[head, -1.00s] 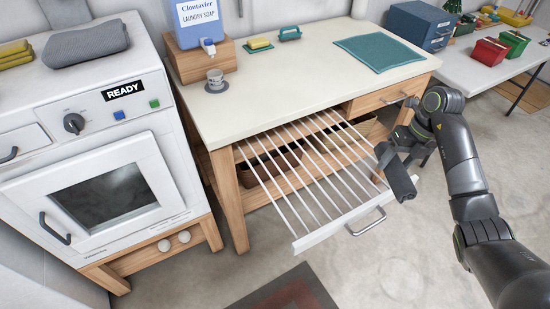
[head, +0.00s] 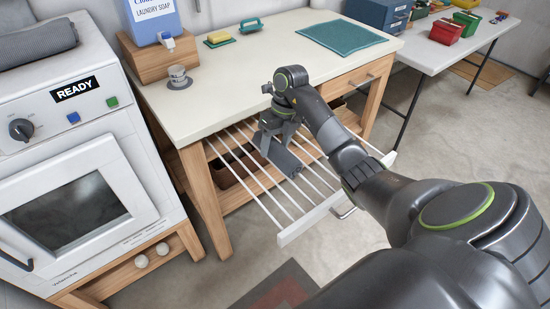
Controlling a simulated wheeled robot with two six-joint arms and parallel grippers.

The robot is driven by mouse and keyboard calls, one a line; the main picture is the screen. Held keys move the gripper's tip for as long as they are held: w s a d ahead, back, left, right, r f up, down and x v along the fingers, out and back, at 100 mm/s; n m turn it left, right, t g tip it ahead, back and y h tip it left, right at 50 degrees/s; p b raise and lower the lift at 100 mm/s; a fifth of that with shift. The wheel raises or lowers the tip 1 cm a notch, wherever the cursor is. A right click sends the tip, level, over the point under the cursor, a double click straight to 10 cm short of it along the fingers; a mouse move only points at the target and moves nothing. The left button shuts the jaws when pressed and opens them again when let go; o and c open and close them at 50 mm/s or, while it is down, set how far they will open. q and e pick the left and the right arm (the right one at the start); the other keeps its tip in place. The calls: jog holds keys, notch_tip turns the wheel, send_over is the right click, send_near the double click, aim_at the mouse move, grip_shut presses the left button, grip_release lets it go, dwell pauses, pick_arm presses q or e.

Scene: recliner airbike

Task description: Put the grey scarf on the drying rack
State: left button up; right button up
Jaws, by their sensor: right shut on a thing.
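My right gripper (head: 273,128) is shut on the grey scarf (head: 281,157), a small dark grey piece that hangs from the jaws. The drying rack (head: 311,215) is a pulled-out frame of white bars under the worktop, with a white front rail and a metal handle. In the head view the scarf overlaps the left-middle bars of the rack; whether it touches them I cannot tell. My right arm hides the rack's right part. My left gripper is out of view.
A worktop (head: 250,70) above the rack holds a laundry soap bottle (head: 154,18), a cup (head: 178,76) and a teal mat (head: 342,37). A white machine (head: 75,150) marked READY stands left, with a folded grey cloth (head: 38,41) on top. A basket sits beneath the rack.

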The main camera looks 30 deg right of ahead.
aim_at(276, 154)
jog(key=shift+f+b, duration=0.3)
jog(key=shift+f, duration=0.35)
jog(key=shift+f+p, duration=0.3)
jog(key=shift+f, duration=0.85)
jog(key=o, duration=1)
